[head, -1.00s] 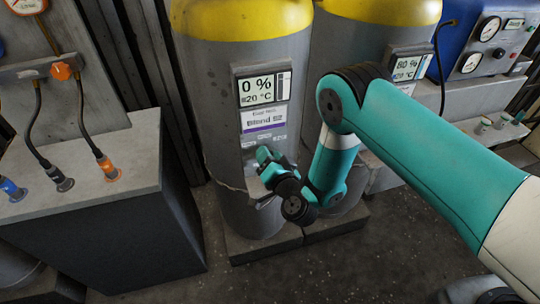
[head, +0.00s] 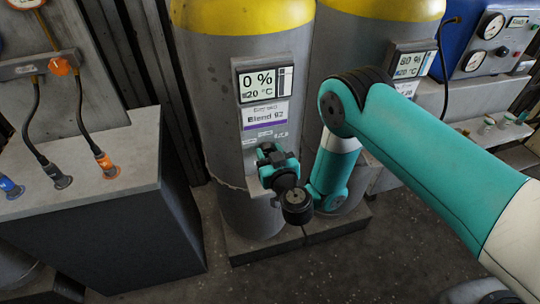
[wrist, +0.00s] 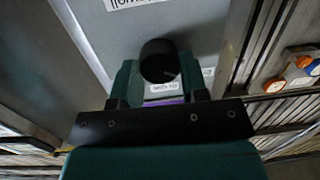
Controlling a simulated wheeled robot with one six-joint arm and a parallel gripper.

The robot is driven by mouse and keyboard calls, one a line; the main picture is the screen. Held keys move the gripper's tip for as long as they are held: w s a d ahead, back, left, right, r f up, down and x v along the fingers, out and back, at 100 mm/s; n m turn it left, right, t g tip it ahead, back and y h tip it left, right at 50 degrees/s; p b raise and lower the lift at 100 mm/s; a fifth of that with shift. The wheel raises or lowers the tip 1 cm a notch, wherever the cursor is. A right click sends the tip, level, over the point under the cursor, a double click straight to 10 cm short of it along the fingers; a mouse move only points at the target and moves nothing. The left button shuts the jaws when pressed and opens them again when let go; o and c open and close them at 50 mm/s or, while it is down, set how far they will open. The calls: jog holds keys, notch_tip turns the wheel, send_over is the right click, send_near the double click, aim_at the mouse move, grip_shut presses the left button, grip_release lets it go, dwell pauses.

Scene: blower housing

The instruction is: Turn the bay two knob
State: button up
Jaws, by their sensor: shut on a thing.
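A grey cylinder with a yellow top (head: 222,90) stands in the middle of the head view. It carries a display (head: 264,85) reading 0 % and 20 °C, with a purple-striped label (head: 265,115) below. My gripper (head: 268,158) is at the cylinder's front, just under the label. In the wrist view a round black knob (wrist: 159,58) sits between the two green fingers of my gripper, which is shut on it. The knob is hidden behind the gripper in the head view. I cannot read which bay it belongs to.
A second cylinder (head: 345,65) with a display (head: 412,62) reading 80 % or similar stands to the right. A grey bench (head: 135,150) with cables and orange and blue connectors is at the left. Gauges (head: 488,28) show at the upper right.

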jog(key=shift+s+f, duration=0.2)
dwell(0.4)
jog(key=o, duration=0.9)
jog(key=shift+r, duration=0.1)
